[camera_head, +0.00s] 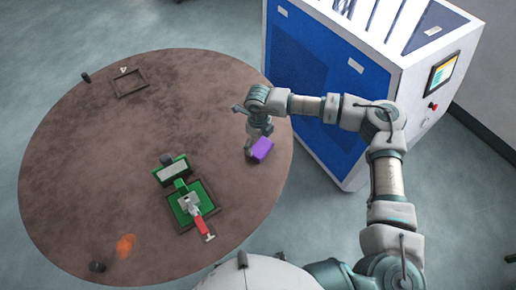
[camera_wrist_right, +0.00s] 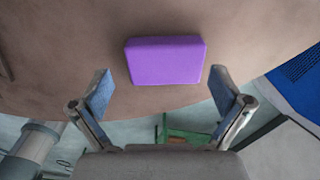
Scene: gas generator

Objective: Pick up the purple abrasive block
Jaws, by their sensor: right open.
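The purple abrasive block (camera_head: 262,149) lies on the round brown table (camera_head: 110,190) near its right edge. My right gripper (camera_head: 251,143) is just above and beside the block in the head view, with its fingers partly hidden there. In the right wrist view the purple block (camera_wrist_right: 165,61) sits ahead of my right gripper (camera_wrist_right: 161,84), centred between its two spread fingertips. The fingers are open and empty, and they appear apart from the block. My left gripper is not in view.
An empty dark tray (camera_head: 146,87) lies at the far left. A blue and white machine (camera_head: 310,100) stands right of the table. The table's middle is clear.

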